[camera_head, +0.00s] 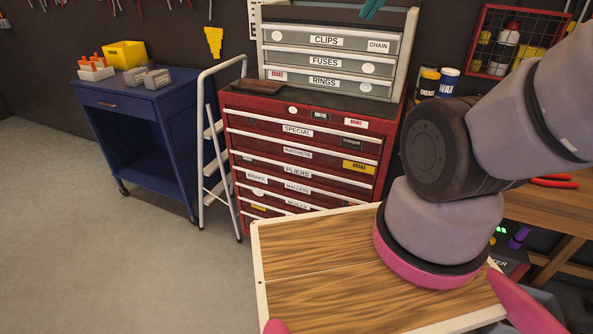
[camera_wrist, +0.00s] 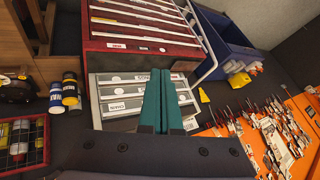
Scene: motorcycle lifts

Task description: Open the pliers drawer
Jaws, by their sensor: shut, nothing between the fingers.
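The pliers drawer (camera_head: 297,171) is in the red tool chest (camera_head: 240,101), below the ratchets drawer and above the mallets drawer. It carries a white label and looks shut, flush with its neighbours. In the wrist view the red chest (camera_wrist: 120,43) appears turned over at the top, its labels too small to read. My gripper (camera_wrist: 163,75) has two teal fingers lying together, shut and empty, in front of the grey upper chest (camera_wrist: 110,90). In the head view only a bit of the teal gripper (camera_head: 371,8) shows at the top edge, above the grey chest.
A white stepladder (camera_head: 209,130) stands left of the red chest, then a blue cart (camera_head: 150,125). A wooden-topped surface (camera_head: 310,265) lies in front of the chest's lower right. Jars (camera_head: 447,80) and a red wire basket (camera_head: 500,40) are at right. Floor at left is clear.

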